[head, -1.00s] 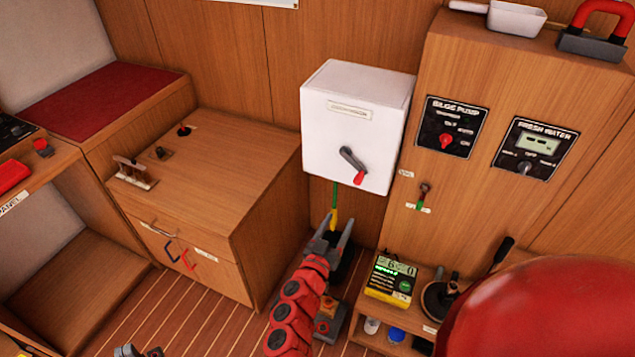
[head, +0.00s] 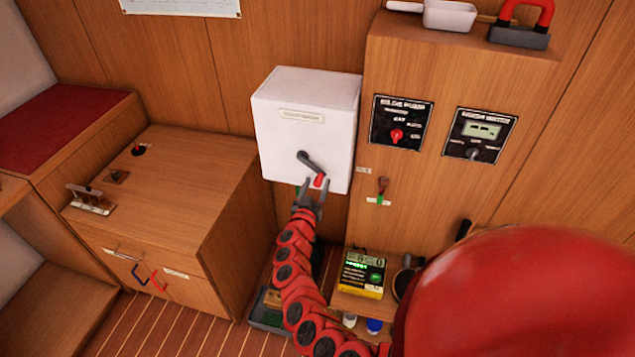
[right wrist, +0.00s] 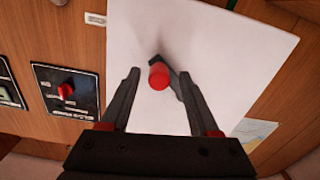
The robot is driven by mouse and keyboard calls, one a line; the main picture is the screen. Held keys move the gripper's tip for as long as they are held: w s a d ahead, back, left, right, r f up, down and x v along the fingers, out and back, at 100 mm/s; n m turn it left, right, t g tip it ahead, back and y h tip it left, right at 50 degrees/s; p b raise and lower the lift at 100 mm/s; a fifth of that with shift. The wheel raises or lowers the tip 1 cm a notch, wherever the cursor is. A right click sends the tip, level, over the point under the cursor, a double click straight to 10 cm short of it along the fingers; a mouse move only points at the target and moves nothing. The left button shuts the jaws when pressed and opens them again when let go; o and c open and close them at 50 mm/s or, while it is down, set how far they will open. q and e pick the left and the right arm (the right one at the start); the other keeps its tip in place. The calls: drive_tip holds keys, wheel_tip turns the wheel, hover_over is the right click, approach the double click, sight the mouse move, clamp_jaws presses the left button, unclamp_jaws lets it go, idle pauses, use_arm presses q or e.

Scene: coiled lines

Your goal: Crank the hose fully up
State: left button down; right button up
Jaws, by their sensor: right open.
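The hose reel is a white box (head: 300,105) on the wooden wall, with a small label. A dark crank arm (head: 309,161) on its front slants down to the right and ends in a red handle (head: 319,180). My right gripper (head: 314,188) is open, just below the box, with its fingertips at the red handle. In the right wrist view the red handle (right wrist: 158,76) shows between the two open fingers; contact cannot be told. The hose is mostly hidden behind my right gripper. My left gripper is not in view.
A wooden cabinet (head: 210,180) stands left of the box. To the right is a taller cabinet with a bilge pump panel (head: 401,122) and a fresh water panel (head: 479,136).

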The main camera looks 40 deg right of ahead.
drive_tip(key=shift+w+d+f, duration=0.1)
drive_tip(key=shift+w+d, duration=0.25)
drive_tip(key=shift+d, duration=0.15)
clamp_jaws()
idle(1.3)
